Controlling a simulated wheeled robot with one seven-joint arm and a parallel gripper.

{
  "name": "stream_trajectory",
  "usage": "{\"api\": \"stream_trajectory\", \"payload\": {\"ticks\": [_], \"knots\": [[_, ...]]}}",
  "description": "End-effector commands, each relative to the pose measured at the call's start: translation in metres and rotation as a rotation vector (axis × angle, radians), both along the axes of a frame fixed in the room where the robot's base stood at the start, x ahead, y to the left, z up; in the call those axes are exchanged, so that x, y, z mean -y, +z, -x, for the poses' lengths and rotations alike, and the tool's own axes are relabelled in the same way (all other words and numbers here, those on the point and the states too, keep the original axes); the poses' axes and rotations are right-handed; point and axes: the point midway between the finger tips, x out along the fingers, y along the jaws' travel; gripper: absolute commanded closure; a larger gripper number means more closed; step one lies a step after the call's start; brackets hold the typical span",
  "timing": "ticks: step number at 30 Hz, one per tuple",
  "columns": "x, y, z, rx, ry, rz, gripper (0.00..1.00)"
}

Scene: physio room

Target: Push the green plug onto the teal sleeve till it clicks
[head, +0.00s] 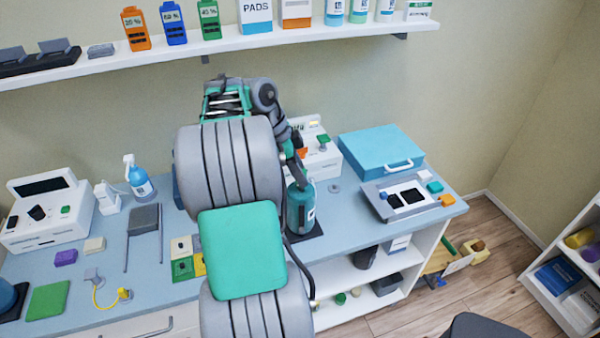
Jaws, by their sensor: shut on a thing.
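My arm fills the middle of the head view, and my gripper (296,166) shows only in part past its right edge, just above a teal cylinder (301,210). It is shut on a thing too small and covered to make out. Any contact between a plug and a sleeve is hidden.
A blue case (381,150) and a grey device (378,205) stand on the counter (345,220) at right. A white console (45,228), spray bottle (140,182) and yellow cable (98,296) lie left. A loaded shelf (330,36) runs above.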

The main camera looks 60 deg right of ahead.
Motion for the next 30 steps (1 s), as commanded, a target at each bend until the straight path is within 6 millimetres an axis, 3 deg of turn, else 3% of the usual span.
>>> {"api": "stream_trajectory", "payload": {"ticks": [30], "knots": [[0.0, -0.0069, 0.0003, 0.0, 0.0, 0.0, 0.97]]}}
